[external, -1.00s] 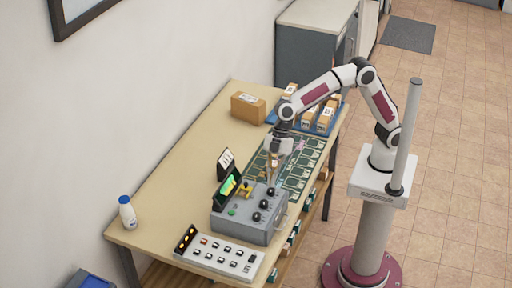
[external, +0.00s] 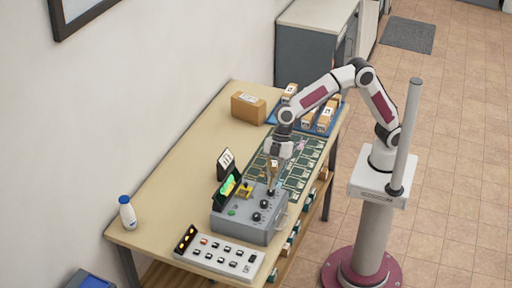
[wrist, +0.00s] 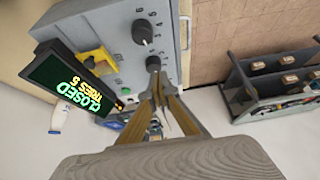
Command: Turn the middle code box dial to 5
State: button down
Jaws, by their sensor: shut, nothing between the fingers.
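The grey code box (external: 240,222) stands on the table with a row of black dials on its top. The middle dial (external: 264,204) sits between a nearer dial (external: 256,217) and a farther dial (external: 270,192). My gripper (external: 271,186) is shut and empty, pointing down at the far end of the row, close to the farther dial. In the wrist view two dials show ahead of my fingertips (wrist: 158,82); my fingers may hide another. I cannot tell contact or the dial settings. The dark display (wrist: 72,85) reads CLOSED, TRIES 5.
A yellow part (external: 244,190) stands on the box beside the display. A white button panel (external: 222,254) lies in front of the box. A bottle (external: 127,212), a carton (external: 248,108) and a blue tray with boxes (external: 275,116) stand farther off. The table's left side is mostly clear.

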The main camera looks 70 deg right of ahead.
aim_at(264, 204)
jog(key=shift+f, duration=2.65)
jog(key=shift+w+a, duration=0.1)
jog(key=shift+a, duration=0.15)
jog(key=shift+w+d, duration=0.15)
jog(key=shift+w, duration=0.55)
jog(key=shift+w+a+r, duration=0.15)
jog(key=shift+w+a, duration=0.05)
jog(key=shift+w, duration=0.15)
jog(key=shift+w+d, duration=0.1)
jog(key=shift+d, duration=0.25)
jog(key=shift+d, duration=0.1)
dwell(0.4)
